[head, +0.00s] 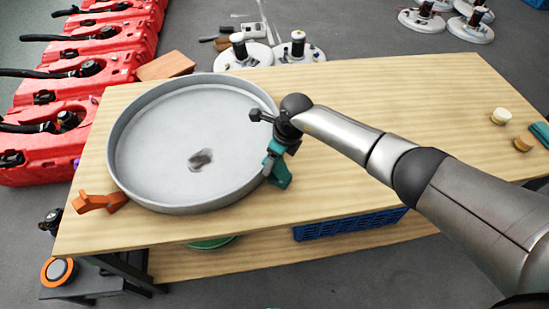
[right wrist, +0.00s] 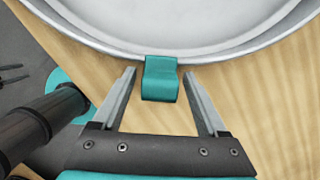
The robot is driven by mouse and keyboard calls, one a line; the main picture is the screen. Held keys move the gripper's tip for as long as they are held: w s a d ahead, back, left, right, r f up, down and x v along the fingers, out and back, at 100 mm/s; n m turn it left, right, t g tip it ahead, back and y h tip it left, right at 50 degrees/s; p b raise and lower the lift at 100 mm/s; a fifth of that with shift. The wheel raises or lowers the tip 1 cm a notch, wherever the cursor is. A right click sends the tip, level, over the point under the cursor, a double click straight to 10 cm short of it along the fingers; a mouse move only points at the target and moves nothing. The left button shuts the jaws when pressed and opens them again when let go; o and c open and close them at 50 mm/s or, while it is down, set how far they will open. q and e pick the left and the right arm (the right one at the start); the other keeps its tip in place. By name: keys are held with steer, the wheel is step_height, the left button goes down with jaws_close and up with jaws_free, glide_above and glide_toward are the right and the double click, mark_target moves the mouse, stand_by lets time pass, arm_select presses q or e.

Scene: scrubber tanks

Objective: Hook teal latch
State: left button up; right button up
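The round grey tank lid or pan (head: 113,150) lies on the wooden table, with a dark patch on its pale inside. The teal latch (right wrist: 160,88) sits at the pan's rim; in the head view a teal shape (head: 279,174) shows at the rim's right side, partly covered by my right wrist. My right gripper (right wrist: 159,73) is open, with one finger on each side of the latch and a visible gap to each. An orange latch (head: 100,201) sits at the rim's left side. My left gripper is not in view.
Red tanks (head: 75,95) line the left floor. A brown block (head: 166,66) lies behind the pan. Small round pieces (head: 501,116) and a teal piece (head: 541,132) lie at the table's right end. A blue crate (head: 345,226) is underneath. The table's middle right is clear beneath my arm.

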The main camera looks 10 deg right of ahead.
mark_target(285, 175)
steer(key=shift+d+r, duration=0.1)
steer(key=shift+r, duration=0.4)
steer(key=p+v, duration=0.2)
steer(key=v, duration=1.2)
steer(key=shift+s+r, duration=0.1)
